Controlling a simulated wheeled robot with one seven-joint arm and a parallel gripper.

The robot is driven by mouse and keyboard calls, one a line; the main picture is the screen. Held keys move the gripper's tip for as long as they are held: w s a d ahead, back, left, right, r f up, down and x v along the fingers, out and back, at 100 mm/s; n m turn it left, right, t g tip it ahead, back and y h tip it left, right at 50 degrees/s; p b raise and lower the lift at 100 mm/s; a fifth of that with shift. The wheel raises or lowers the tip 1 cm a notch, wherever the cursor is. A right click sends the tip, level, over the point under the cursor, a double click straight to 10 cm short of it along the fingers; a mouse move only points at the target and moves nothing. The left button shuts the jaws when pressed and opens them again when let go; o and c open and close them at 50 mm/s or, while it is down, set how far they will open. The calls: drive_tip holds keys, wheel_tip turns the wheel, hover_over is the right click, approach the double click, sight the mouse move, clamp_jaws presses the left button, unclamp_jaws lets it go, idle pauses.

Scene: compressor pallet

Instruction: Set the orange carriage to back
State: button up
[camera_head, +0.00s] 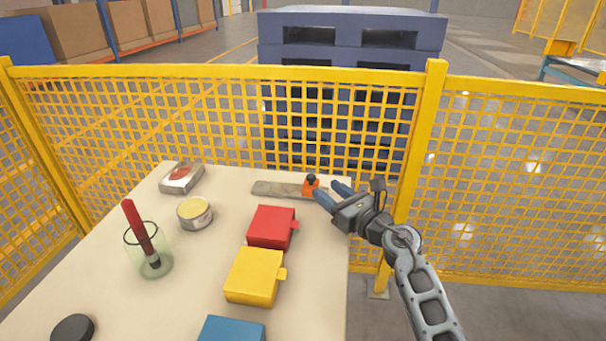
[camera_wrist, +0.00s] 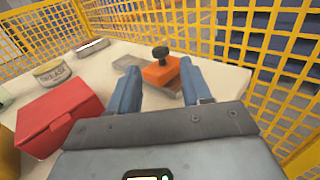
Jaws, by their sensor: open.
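The orange carriage (camera_head: 309,189) with a black knob on top sits on a grey flat rail (camera_head: 275,189) near the table's far edge. In the head view it is toward the right part of the rail; the rail's right end is hidden behind my gripper. My gripper (camera_head: 326,190) is open at the right of the carriage, its blue fingers pointing at it. In the wrist view the carriage (camera_wrist: 161,72) shows between and slightly beyond the two fingertips (camera_wrist: 160,76). The right finger is very close to it; I cannot tell whether they touch.
On the table (camera_head: 210,260) stand a red box (camera_head: 270,227), a yellow box (camera_head: 253,277), a blue box (camera_head: 231,331), a round tin (camera_head: 194,212), a flat tin (camera_head: 182,178) and a glass (camera_head: 150,262) holding a red-handled tool. A yellow mesh fence (camera_head: 220,110) runs behind.

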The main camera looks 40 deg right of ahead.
sight(314, 179)
drive_tip(key=shift+w+d, duration=0.15)
drive_tip(key=shift+w, duration=1.15)
drive_tip(key=shift+w+d, duration=0.2)
drive_tip(key=shift+w, duration=1.05)
drive_tip(key=shift+w+d, duration=0.15)
drive_tip(key=shift+w, duration=1.15)
drive_tip(key=shift+c, duration=0.3)
clamp_jaws()
